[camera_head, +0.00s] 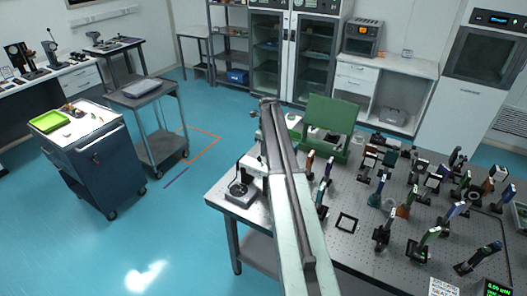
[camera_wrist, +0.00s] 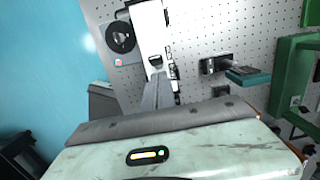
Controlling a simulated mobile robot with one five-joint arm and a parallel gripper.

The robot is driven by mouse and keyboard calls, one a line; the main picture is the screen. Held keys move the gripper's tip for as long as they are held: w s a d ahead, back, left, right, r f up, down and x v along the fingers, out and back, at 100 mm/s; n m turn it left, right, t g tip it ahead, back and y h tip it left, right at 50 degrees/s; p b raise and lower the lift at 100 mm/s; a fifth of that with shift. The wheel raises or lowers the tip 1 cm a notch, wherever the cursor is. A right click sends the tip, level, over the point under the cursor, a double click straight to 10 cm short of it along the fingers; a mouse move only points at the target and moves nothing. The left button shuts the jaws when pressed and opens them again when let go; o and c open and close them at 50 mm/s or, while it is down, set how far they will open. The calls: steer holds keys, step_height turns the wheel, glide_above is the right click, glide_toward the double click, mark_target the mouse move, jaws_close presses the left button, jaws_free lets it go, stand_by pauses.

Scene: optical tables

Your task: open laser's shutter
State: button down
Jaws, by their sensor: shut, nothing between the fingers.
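A long white housing (camera_wrist: 150,28), which looks like the laser, lies on the perforated table at the top of the wrist view. In the head view, part of a white body (camera_head: 252,166) shows left of my arm, which hides the rest. A small dark part (camera_wrist: 155,60) sits on the housing's near end; I cannot tell whether it is the shutter or its state. My gripper (camera_wrist: 157,78) is shut and empty, its tips over or close by that near end. I cannot tell whether they touch. In the head view my gripper cannot be made out.
A black round piece on a pale base (camera_wrist: 120,38) stands left of the housing. A dark mount with a teal part (camera_wrist: 248,76) is to its right.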

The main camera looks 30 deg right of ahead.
step_height(320, 180, up, 12)
steer(key=p, duration=1.1)
steer(key=shift+s+d+f, duration=0.15)
steer(key=shift+s+f, duration=0.05)
steer(key=shift+s, duration=0.05)
